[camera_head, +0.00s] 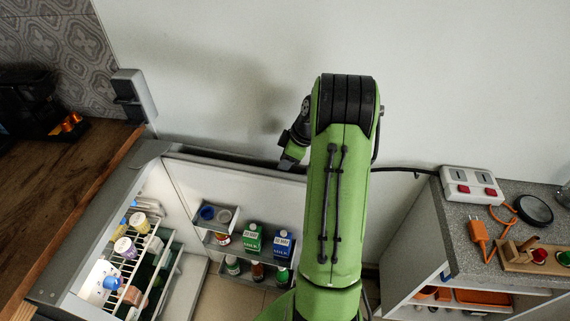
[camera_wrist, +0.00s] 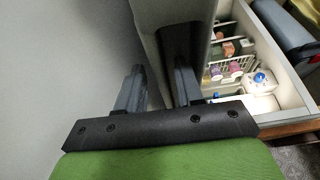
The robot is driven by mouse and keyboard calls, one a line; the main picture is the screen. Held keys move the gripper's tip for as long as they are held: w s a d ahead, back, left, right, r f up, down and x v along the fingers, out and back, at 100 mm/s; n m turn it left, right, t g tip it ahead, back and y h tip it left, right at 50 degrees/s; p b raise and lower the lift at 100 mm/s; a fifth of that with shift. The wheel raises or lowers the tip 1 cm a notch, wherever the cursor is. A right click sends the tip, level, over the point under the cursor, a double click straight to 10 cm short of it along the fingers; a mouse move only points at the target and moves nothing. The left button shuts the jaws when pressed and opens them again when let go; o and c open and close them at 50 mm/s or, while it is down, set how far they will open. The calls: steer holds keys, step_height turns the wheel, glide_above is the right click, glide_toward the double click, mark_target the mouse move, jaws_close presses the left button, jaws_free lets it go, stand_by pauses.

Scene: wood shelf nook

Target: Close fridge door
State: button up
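The fridge (camera_head: 90,285) stands at the left in the head view, with its lit inside and shelves showing. Its door (camera_head: 185,178) is swung wide open, the inner side with racks facing the head camera. My gripper (camera_head: 290,157) is at the far side of the door's top edge, partly hidden by my arm. In the wrist view my gripper (camera_wrist: 160,72) has its two fingers apart. The grey door (camera_wrist: 150,15) with its dark edge lies between and beside the fingers; I cannot tell whether they touch it. The fridge inside (camera_wrist: 262,100) shows at the right there.
Door racks hold milk cartons (camera_head: 253,239) and bottles. A wooden counter (camera_head: 45,190) adjoins the fridge at the left. A speckled counter (camera_head: 475,235) with a power strip (camera_head: 470,185) stands at the right. A pale wall (camera_head: 230,70) is close behind the door.

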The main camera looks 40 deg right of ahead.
jaws_close()
stand_by(0.5)
